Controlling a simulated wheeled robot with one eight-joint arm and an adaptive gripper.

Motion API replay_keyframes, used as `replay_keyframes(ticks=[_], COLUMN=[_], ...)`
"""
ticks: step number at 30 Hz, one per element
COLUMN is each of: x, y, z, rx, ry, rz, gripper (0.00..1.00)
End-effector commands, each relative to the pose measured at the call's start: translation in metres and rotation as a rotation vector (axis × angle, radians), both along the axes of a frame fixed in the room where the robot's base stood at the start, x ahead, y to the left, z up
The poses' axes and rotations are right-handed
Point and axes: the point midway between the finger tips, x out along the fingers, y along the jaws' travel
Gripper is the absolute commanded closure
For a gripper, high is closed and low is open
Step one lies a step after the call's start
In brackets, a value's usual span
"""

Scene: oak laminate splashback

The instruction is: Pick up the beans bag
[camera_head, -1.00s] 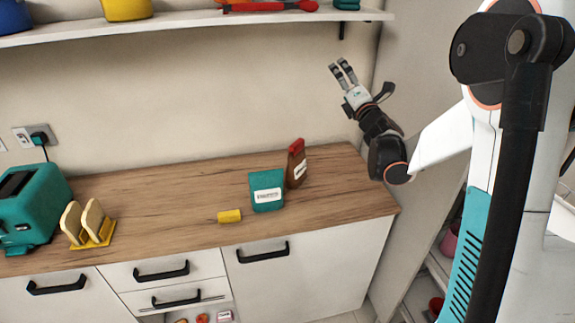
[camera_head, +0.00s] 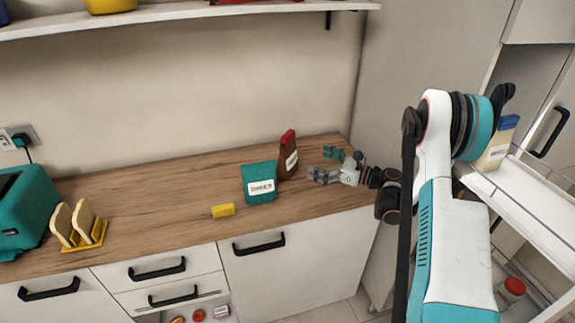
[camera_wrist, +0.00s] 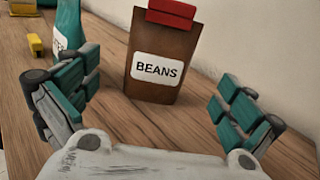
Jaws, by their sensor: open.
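The beans bag (camera_head: 288,159) is brown with a red top and a white label. It stands upright on the wooden counter, behind and to the right of a teal bag. In the wrist view the beans bag (camera_wrist: 157,92) stands ahead, between the directions of my two fingers, with its "BEANS" label readable. My gripper (camera_head: 327,165) is low over the right end of the counter, to the right of the bag, pointing left towards it. It is open and empty; its fingers (camera_wrist: 160,98) are spread wide, and the bag appears beyond the fingertips.
The teal bag (camera_head: 259,186) stands just left of the beans bag; its edge shows in the wrist view (camera_wrist: 68,28). A yellow block (camera_head: 223,210) lies further left. A toast rack (camera_head: 85,232) and toaster (camera_head: 22,212) are at the far left. A shelf (camera_head: 180,13) runs above.

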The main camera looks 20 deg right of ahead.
Motion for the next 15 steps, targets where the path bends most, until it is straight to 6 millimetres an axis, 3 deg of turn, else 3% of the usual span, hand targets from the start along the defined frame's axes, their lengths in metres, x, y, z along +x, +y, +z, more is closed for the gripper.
replay_keyframes(ticks=[6,15], x=[0.030,0.049], y=[0.032,0.049], z=[-0.001,0.000], rx=[0.001,0.003], ry=[0.000,0.000], rz=[0.003,0.000], gripper=[0.00,0.00])
